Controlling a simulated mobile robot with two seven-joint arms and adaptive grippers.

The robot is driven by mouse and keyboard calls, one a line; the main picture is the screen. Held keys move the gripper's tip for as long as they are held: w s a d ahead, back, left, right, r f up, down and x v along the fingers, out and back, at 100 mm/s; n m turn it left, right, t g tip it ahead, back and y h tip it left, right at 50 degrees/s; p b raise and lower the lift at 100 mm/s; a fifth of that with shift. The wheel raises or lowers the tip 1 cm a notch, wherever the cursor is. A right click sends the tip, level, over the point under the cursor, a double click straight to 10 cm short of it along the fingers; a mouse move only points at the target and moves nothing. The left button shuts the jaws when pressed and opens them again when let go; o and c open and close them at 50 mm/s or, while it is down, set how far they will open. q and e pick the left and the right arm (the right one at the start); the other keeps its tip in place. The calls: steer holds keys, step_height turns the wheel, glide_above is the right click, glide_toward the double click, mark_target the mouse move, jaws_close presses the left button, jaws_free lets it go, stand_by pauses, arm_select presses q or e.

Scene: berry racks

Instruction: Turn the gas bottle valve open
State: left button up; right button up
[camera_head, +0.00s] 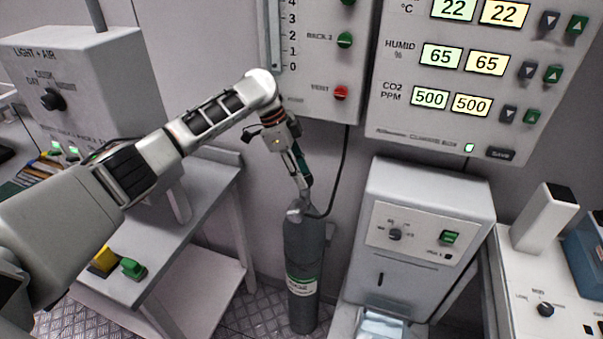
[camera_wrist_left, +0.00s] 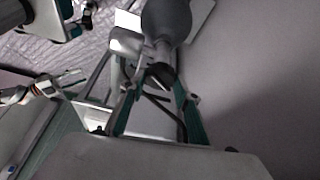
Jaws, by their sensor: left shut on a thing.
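The grey gas bottle (camera_head: 303,262) stands upright on the floor, with a green and white label low on its body. Its valve is at the top, partly hidden by my left gripper in the head view. My left gripper (camera_head: 303,190) reaches down to the bottle's top from above. In the left wrist view the green fingers of my left gripper (camera_wrist_left: 160,84) close around the dark valve knob (camera_wrist_left: 161,73), with the grey bottle (camera_wrist_left: 167,18) beyond it. A silver fitting (camera_wrist_left: 126,42) sits beside the valve neck.
A dark hose rises from the bottle's top along the wall. A grey cabinet (camera_head: 420,220) with a knob stands close on the right. A light table (camera_head: 190,215) stands on the left. The control panel (camera_head: 440,125) hangs on the wall above.

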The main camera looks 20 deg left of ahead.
arm_select(q)
steer(key=o, duration=1.1)
steer(key=shift+f, duration=0.15)
steer(key=v, duration=0.7)
steer(key=shift+r, duration=0.35)
